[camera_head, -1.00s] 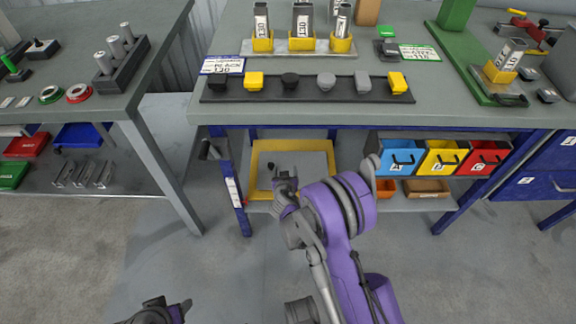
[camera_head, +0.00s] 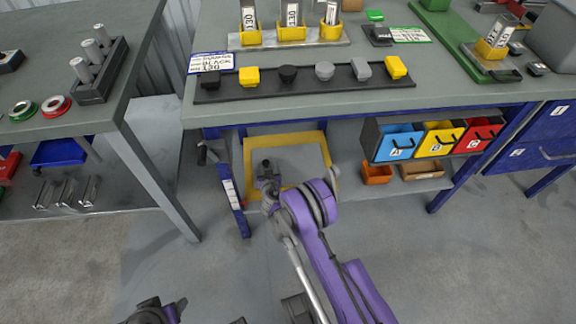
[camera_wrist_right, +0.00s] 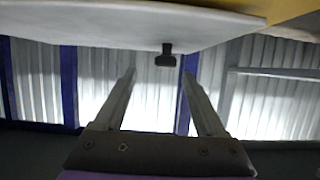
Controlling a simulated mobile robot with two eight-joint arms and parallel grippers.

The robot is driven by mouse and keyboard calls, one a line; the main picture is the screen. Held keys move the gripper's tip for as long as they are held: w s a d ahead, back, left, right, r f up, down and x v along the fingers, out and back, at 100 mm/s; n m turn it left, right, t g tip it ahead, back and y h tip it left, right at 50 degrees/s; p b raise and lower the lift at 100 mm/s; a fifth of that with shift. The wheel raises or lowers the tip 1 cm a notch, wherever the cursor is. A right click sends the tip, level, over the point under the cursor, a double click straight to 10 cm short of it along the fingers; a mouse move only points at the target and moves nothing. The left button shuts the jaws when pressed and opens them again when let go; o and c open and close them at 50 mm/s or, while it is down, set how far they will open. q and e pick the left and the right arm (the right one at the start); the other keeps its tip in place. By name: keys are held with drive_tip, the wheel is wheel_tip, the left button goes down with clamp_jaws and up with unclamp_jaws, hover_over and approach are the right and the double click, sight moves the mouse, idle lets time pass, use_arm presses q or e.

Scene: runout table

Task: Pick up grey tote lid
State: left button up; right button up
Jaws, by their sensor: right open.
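The grey tote lid (camera_head: 303,157) appears to be the flat grey panel within a yellow border on the low shelf under the middle table. In the right wrist view its pale face (camera_wrist_right: 110,27) fills the top, and a small dark knob (camera_wrist_right: 167,56) sticks out from it. My right gripper (camera_head: 266,178) is at the lid's near left part in the head view. In the right wrist view the gripper (camera_wrist_right: 160,75) is open and empty, with the knob just beyond and between its fingertips. My left gripper (camera_head: 165,308) is at the bottom edge, partly cut off; its jaws are unclear.
The table edge (camera_head: 340,108) overhangs the shelf. A blue table leg (camera_head: 232,195) stands left of the lid. Blue, yellow (camera_head: 440,139) and red bins hang at the right, above an orange bin (camera_head: 377,174). The floor in front is clear.

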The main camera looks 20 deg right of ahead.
sight(266, 164)
drive_tip(key=x, duration=0.1)
drive_tip(key=b+x, duration=0.1)
drive_tip(key=x, duration=0.2)
drive_tip(key=shift+w+a+f, duration=0.25)
drive_tip(key=shift+a+f, duration=0.05)
drive_tip(key=shift+f, duration=0.2)
drive_tip(key=shift+w, duration=0.2)
clamp_jaws()
